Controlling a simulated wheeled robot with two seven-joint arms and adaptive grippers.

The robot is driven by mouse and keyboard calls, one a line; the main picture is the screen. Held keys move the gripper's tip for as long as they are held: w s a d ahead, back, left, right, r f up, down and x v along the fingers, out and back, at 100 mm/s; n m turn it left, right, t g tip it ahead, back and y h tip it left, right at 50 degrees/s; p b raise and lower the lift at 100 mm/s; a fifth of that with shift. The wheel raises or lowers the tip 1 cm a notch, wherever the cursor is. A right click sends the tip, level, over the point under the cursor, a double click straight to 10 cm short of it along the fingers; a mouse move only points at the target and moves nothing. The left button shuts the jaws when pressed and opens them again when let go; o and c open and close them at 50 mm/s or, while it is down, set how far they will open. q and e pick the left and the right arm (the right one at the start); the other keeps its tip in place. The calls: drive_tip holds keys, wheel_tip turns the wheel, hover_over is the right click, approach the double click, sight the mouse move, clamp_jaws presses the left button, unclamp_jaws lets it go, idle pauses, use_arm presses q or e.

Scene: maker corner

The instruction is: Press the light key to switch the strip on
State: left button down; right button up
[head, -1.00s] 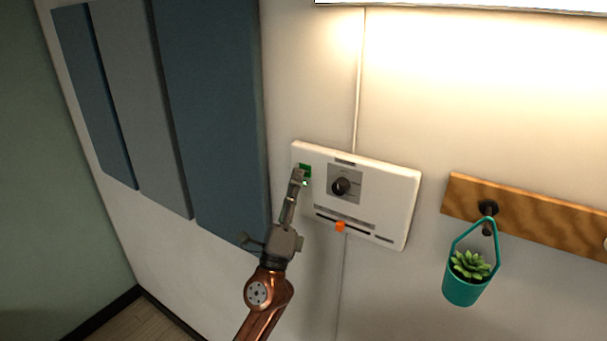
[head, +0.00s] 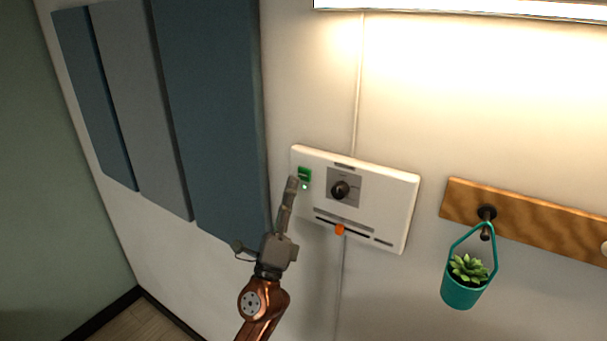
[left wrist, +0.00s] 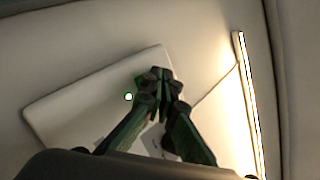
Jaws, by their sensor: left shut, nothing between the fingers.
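The white control panel (head: 390,200) is on the wall, with a green light key (head: 304,174) at its upper left and a small bright dot just below the key. The light strip (head: 470,8) at the top of the head view is lit; it also shows lit in the left wrist view (left wrist: 246,100). My left gripper (head: 293,181) is shut and empty, its tips just below and left of the key, seemingly a little off the panel. In the left wrist view its closed fingers (left wrist: 158,76) stand before the panel (left wrist: 60,105) and hide the key. My right gripper is out of view.
A black dial (head: 340,190) and an orange slider knob (head: 340,229) are on the panel. Blue and grey wall panels (head: 215,120) are to the left. A wooden rail (head: 540,222) with a hanging teal plant pot (head: 462,292) is to the right.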

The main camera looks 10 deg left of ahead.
use_arm(q)
drive_tip(key=shift+s+a+p, duration=0.3)
drive_tip(key=shift+s, duration=0.5)
drive_tip(key=shift+s+a+p, duration=0.25)
drive_tip(key=shift+s+p, duration=0.05)
drive_tip(key=shift+s, duration=0.45)
drive_tip(key=shift+s+a+p, duration=0.3)
drive_tip(key=shift+s, duration=0.5)
